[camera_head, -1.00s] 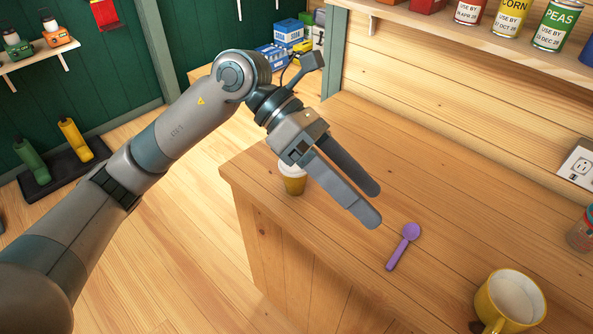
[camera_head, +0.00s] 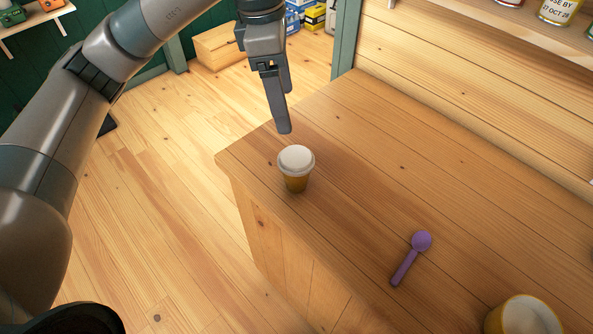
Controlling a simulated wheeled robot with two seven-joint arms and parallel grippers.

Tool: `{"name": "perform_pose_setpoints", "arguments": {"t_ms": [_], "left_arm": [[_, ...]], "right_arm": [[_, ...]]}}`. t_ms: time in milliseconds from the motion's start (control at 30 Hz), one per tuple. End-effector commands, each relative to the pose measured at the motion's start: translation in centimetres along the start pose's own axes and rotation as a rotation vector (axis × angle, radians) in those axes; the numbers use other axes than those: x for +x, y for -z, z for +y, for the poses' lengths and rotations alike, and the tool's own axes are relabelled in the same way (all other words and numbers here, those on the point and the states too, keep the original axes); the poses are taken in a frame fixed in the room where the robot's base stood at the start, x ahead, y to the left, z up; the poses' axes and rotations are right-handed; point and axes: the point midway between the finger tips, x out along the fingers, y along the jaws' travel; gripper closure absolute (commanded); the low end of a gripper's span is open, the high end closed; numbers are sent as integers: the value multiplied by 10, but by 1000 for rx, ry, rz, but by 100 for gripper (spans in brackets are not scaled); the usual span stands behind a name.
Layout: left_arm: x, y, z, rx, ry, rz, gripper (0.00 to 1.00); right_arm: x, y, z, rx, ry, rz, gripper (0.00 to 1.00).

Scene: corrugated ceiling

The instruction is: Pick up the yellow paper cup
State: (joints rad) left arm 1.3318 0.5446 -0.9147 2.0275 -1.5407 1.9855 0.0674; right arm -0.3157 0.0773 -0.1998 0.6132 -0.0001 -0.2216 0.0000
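My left gripper (camera_head: 284,130) hangs above and behind the cup in the picture, fingers pointing down. It looks apart from the cup and holds nothing that I can see. Its fingers overlap in this view, so the gap between them is hidden. My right gripper is not in view.
A shelf with cans (camera_head: 559,10) is at the top right. The counter around the cup is clear.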

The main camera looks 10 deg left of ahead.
Motion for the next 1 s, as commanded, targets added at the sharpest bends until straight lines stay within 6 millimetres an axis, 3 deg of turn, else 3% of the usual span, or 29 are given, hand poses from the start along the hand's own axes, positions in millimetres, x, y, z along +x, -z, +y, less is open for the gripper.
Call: {"name": "perform_pose_setpoints", "arguments": {"t_ms": [167, 367, 800, 1000], "left_arm": [[10, 0, -1, 1, 4, 1, 24], [38, 0, -1, -1, 6, 1, 24], [109, 0, 0, 0, 5, 1, 24], [121, 0, 0, 1, 1, -1, 24]], "right_arm": [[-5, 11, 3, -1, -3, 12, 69], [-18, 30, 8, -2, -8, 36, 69], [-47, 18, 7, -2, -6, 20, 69], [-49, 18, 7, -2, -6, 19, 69]]}}
